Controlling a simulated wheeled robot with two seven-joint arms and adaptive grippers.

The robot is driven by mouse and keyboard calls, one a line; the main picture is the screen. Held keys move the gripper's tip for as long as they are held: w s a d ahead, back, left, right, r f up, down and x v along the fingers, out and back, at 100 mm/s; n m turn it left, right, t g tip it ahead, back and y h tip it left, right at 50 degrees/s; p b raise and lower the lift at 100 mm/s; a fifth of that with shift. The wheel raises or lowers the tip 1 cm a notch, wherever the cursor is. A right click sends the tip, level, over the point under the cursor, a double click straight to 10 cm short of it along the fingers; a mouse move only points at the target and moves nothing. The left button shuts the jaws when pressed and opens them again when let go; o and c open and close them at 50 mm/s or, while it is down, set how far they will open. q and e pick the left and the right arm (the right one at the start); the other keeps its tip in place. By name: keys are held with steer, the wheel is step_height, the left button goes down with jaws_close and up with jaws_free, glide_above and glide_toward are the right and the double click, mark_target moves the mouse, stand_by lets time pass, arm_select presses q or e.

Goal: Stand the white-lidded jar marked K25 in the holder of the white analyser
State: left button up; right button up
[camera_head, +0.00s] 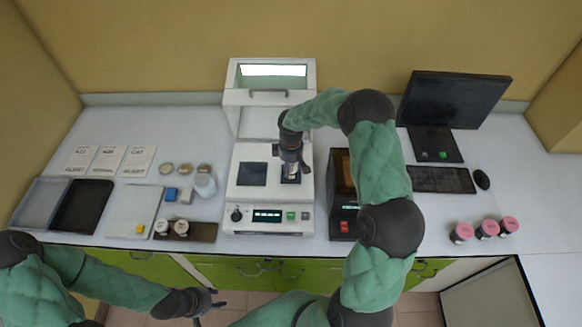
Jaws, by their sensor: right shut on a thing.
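The white analyser (245,192) stands at the middle of the bench with its lid raised. My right gripper (291,172) points down over the holder at the right of the analyser's top. It is shut on a jar, mostly hidden by the fingers; a little white shows low between them. I cannot read its marking or tell whether it touches the holder. Two white-lidded jars (162,226) (181,227) stand on a dark tray left of the analyser; their marks are unreadable. My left gripper (212,303) is open and empty, in front of the bench's front edge.
A black device (342,190) stands close right of the analyser, beside my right arm. Pink-lidded jars (487,228) stand at the right, below the keyboard (441,180) and monitor (452,98). Trays (40,203), cards (107,160) and small containers (205,185) fill the left.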

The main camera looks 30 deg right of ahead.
mark_target(291, 167)
steer(key=shift+f, duration=0.2)
steer(key=o, duration=1.2)
steer(key=shift+c, duration=0.2)
steer(key=shift+r, duration=0.1)
step_height(291, 167, up, 12)
steer(key=shift+r, duration=0.1)
